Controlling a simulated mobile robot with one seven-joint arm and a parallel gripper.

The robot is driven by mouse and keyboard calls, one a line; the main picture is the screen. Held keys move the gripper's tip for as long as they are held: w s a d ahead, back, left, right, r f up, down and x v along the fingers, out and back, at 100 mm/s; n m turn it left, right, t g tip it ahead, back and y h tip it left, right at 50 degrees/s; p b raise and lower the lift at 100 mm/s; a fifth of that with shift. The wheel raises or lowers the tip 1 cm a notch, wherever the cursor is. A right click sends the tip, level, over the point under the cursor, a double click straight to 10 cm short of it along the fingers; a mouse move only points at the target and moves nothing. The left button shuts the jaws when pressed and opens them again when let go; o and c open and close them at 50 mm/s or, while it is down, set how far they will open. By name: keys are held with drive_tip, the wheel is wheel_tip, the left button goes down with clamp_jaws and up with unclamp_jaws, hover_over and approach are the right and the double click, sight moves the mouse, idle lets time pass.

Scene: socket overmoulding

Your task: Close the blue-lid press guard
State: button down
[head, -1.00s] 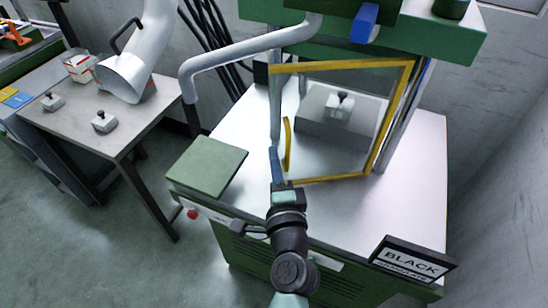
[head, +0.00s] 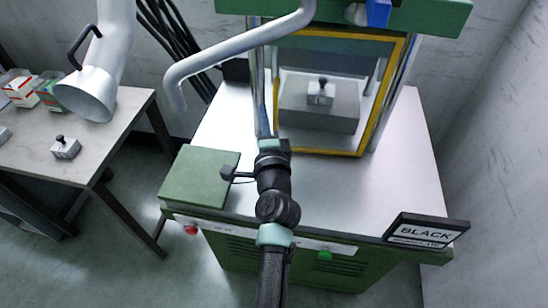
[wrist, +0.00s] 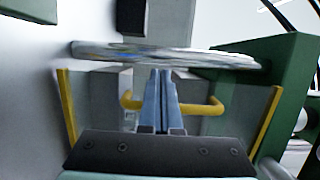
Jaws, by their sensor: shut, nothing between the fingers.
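The press guard (head: 385,100) is a clear panel in a yellow frame. In the head view it stands upright across the front of the green press (head: 440,18), which carries a blue part (head: 377,12) at the top. I cannot tell whether the guard is fully flush. My gripper (head: 270,138) is at its left edge, the fingertips mostly hidden. In the wrist view the blue fingers (wrist: 160,92) are shut and empty, in front of the yellow guard handle (wrist: 214,105), which shows on both sides of them. Contact is unclear. The frame's edges (wrist: 66,112) show farther out.
A grey block with a small knobbed piece (head: 320,92) sits behind the panel. A green box (head: 200,176) is left of my arm, and a BLACK sign (head: 425,231) stands at front right. A grey pipe (head: 235,50) overhangs the left. A side table (head: 115,125) stands farther left.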

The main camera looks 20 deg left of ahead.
drive_tip(key=shift+d+b+x, duration=0.1)
drive_tip(key=shift+b+x, duration=0.1)
drive_tip(key=shift+x, duration=0.5)
drive_tip(key=shift+d+b+x, duration=0.15)
drive_tip(key=shift+b+x, duration=0.05)
drive_tip(key=shift+x, duration=0.45)
drive_tip(key=shift+w, duration=0.15)
